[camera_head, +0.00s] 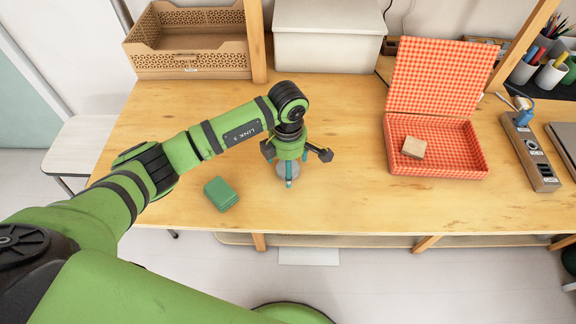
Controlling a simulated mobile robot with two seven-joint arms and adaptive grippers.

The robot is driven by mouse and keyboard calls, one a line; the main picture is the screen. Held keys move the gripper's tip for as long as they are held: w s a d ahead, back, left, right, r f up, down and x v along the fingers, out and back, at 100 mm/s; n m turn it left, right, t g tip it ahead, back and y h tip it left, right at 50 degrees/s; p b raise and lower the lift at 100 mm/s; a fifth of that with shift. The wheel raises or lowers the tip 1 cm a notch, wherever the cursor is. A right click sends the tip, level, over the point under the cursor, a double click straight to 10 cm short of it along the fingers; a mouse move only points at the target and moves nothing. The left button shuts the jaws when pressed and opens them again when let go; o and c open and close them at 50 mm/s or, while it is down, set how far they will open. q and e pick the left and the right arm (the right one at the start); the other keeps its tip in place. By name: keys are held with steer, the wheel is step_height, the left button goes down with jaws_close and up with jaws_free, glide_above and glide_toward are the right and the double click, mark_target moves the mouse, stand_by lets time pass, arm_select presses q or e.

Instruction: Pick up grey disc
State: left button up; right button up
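The grey disc (283,170) is on the wooden table, directly under my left gripper and partly hidden by it. My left gripper (288,170) points straight down over the disc. Its fingers are spread around the disc, one of them passing in front of it on the near side. I cannot tell whether any finger touches the disc. My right gripper is not in view.
A green box (221,194) lies on the table left of the gripper. An open red checkered box (440,172) holding a wooden block (413,147) is to the right. A wooden crate (190,66) and white box (327,57) stand behind. The table's front is clear.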

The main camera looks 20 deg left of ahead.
arm_select(q)
steer(key=shift+c, duration=0.4)
steer(key=c, duration=1.2)
steer(key=shift+c, duration=0.2)
steer(key=shift+r, duration=0.1)
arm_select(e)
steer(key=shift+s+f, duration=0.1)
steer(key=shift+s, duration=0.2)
